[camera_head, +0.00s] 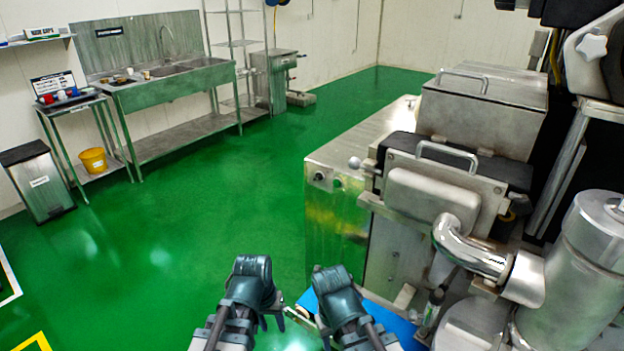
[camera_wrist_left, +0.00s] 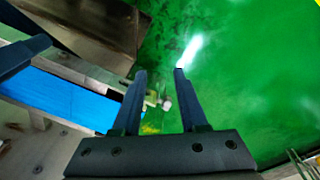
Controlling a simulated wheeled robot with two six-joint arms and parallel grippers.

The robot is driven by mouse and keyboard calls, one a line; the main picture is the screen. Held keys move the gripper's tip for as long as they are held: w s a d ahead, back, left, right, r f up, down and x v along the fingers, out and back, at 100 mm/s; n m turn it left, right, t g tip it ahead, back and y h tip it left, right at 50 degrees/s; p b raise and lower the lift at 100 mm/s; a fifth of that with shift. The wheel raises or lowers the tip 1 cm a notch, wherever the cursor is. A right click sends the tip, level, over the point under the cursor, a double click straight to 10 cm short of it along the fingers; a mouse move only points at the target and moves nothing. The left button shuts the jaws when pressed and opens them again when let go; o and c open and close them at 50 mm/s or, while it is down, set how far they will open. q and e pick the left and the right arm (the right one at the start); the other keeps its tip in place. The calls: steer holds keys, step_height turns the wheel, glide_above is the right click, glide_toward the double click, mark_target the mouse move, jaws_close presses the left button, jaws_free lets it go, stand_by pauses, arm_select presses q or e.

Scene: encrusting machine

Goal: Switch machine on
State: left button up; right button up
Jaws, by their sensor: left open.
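The encrusting machine (camera_head: 335,225) is a steel cabinet at the right of the head view. On its near upper panel are a small dark round control (camera_head: 319,177) and a greenish one (camera_head: 337,183); their markings are too small to read. My left gripper (camera_head: 273,320) is at the bottom centre, in front of and below these controls and apart from them. In the left wrist view its two fingers (camera_wrist_left: 160,72) are spread with nothing between them. My right arm's end (camera_head: 340,300) is just to its right; its fingers are not clear.
A blue belt (camera_head: 400,329) runs low beside the machine, and also shows in the left wrist view (camera_wrist_left: 62,95). A ball-ended lever (camera_head: 355,162) and a curved steel pipe (camera_head: 465,248) stick out. Green floor (camera_head: 215,205) is clear on the left, towards the sink bench (camera_head: 175,92).

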arm_select(q)
steer(key=w+d+n+t+h, duration=0.1)
steer(key=w+n+t+h, duration=0.15)
steer(key=w, duration=0.35)
steer(key=n+t+h+b, duration=0.1)
steer(key=n+t+h, duration=0.6)
steer(key=n+t, duration=0.7)
glide_toward(316, 179)
steer(key=w+d+n+g, duration=0.1)
steer(key=w, duration=0.1)
steer(key=w+d+r+n, duration=0.1)
steer(key=w+d, duration=0.1)
steer(key=w, duration=0.1)
steer(key=w+d+r+n+g, duration=0.1)
steer(key=w, duration=0.1)
steer(key=shift+w+d+g, duration=0.25)
steer(key=shift+w+g, duration=0.05)
steer(key=shift+g, duration=0.05)
jaws_close()
